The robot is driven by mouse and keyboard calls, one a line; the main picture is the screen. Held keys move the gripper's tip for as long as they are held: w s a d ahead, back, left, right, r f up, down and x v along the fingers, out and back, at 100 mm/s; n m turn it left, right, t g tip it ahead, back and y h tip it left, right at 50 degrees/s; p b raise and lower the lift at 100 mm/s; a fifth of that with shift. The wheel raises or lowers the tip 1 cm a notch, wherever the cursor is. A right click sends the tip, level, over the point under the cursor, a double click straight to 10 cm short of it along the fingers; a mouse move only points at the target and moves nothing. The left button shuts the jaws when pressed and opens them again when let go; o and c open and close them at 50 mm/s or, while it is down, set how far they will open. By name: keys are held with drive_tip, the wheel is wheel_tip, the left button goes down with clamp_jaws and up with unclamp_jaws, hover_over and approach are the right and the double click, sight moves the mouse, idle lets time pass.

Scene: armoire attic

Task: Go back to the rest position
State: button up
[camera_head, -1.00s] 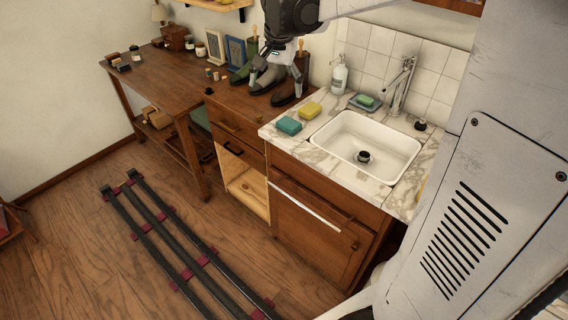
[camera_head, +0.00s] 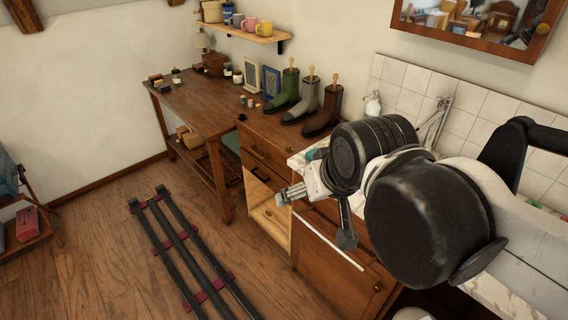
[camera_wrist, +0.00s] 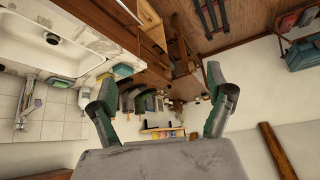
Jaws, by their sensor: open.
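My gripper (camera_head: 318,218) is in front of the sink cabinet in the head view, in the air and apart from the furniture. In the wrist view its two fingers (camera_wrist: 162,108) are spread wide with nothing between them. My arm hides most of the sink and counter in the head view. The white sink (camera_wrist: 40,42) shows at the upper left of the wrist view.
Green, grey and brown boots (camera_head: 322,110) stand on the wooden cabinet top. A wooden table (camera_head: 195,105) stands at the back. A wall shelf (camera_head: 240,32) holds cups. Rails (camera_head: 180,250) run along the floor. A mirror cabinet (camera_head: 475,25) hangs at upper right.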

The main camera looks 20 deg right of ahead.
drive_tip(key=shift+s+a+f, duration=0.2)
drive_tip(key=shift+s+f, duration=0.2)
drive_tip(key=shift+s, duration=0.2)
drive_tip(key=shift+f, duration=0.15)
drive_tip(key=shift+f+b, duration=0.2)
drive_tip(key=shift+b, duration=0.1)
drive_tip(key=shift+o, duration=0.6)
